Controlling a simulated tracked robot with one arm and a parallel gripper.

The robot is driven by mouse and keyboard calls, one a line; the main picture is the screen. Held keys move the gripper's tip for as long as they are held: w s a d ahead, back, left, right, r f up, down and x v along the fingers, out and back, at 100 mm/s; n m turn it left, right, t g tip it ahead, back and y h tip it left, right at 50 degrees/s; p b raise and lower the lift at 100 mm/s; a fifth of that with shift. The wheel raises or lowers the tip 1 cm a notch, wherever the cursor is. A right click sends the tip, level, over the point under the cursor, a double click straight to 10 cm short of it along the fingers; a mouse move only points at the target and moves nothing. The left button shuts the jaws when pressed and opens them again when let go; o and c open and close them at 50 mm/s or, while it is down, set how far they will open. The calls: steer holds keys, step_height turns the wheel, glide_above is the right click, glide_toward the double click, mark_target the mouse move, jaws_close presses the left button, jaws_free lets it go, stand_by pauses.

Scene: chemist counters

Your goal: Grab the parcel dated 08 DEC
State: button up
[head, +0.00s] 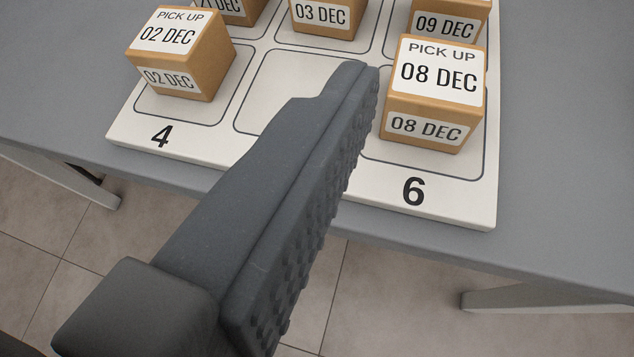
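The parcel dated 08 DEC (433,94) is a brown box with white labels on its top and front. It stands in the compartment marked 6 at the front right of a white numbered board (470,205). One finger of my gripper (352,95) reaches up from the lower left, its tip just left of this parcel and seemingly apart from it. Its studded inner face is bare and turned to the right. The other finger is out of view. The gripper is open, with nothing against the visible pad.
The 02 DEC parcel (180,55) stands in compartment 4. Behind are the 03 DEC parcel (326,15), the 09 DEC parcel (447,22) close behind 08 DEC, and a cut-off one (232,10). The front middle compartment (285,85) shows no parcel. The grey counter (570,180) is clear at right.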

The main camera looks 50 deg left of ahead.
mark_target(437, 63)
steer(key=shift+y, duration=0.5)
steer(key=w+a+f, duration=0.1)
steer(key=w+f, duration=0.1)
steer(key=w+a+f+b, duration=0.1)
steer(key=w, duration=0.1)
steer(key=w+a+f, duration=0.1)
steer(key=w+f, duration=0.1)
steer(key=shift+w+a+f+b, duration=0.15)
steer(key=shift+a+f+b, duration=0.2)
steer(key=x, duration=0.1)
steer(key=b+x, duration=0.1)
steer(key=x, duration=0.1)
steer(key=shift+w+f, duration=0.1)
steer(key=shift+f, duration=0.4)
steer(key=shift+x, duration=0.75)
steer(key=shift+r, duration=0.15)
steer(key=c, duration=1.1)
